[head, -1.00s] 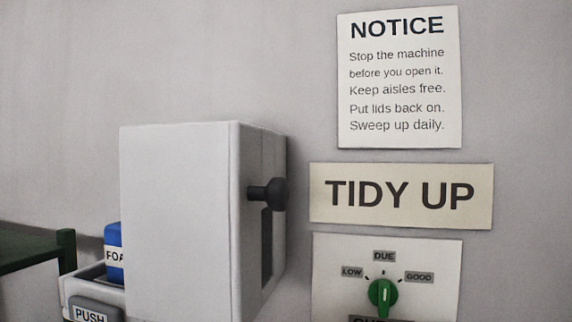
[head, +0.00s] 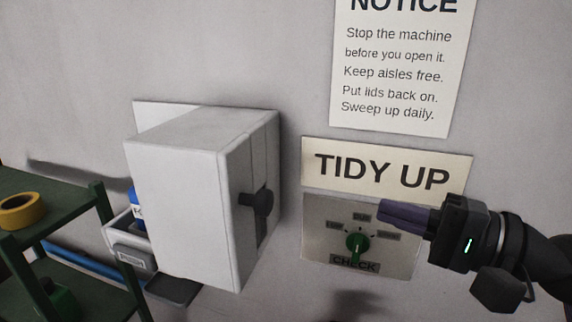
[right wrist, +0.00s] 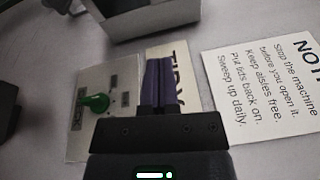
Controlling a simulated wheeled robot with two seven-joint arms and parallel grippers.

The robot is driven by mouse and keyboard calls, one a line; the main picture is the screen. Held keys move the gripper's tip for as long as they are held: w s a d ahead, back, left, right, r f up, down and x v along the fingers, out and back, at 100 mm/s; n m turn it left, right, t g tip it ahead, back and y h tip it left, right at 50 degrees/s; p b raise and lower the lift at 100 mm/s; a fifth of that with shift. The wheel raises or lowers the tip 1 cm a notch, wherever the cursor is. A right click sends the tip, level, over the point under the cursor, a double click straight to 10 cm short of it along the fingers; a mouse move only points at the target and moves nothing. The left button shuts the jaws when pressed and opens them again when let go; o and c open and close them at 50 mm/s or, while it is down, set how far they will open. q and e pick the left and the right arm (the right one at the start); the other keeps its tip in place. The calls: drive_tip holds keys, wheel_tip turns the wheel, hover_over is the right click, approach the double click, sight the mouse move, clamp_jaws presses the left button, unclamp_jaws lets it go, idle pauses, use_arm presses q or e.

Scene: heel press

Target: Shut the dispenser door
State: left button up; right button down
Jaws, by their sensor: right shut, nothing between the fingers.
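The white dispenser (head: 180,190) is fixed to the wall left of centre in the head view. Its large white front stands out from the wall, and a blue container (head: 137,212), partly hidden, shows behind its left edge above a tray. A black knob (head: 258,203) is on its right side, by a dark slot. How far its door stands open is hard to tell. My right gripper (head: 385,212) comes in from the right, its purple fingers shut and empty, in front of the dial panel and apart from the dispenser. It also shows in the right wrist view (right wrist: 160,65). My left gripper is out of view.
A dial panel (head: 318,250) with a green knob (head: 357,243) is on the wall below a TIDY UP sign (head: 385,170) and a notice (head: 400,75). A green shelf (head: 55,205) with yellow tape (head: 20,211) stands at the left. Room between gripper and dispenser looks clear.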

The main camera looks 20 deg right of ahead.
sight(231, 191)
drive_tip(key=w+a+p, duration=0.4)
drive_tip(key=a+p, duration=0.4)
drive_tip(key=a, duration=0.2)
drive_tip(key=shift+w+a+r, duration=0.2)
drive_tip(key=shift+w+r, duration=0.15)
drive_tip(key=shift+r, duration=0.1)
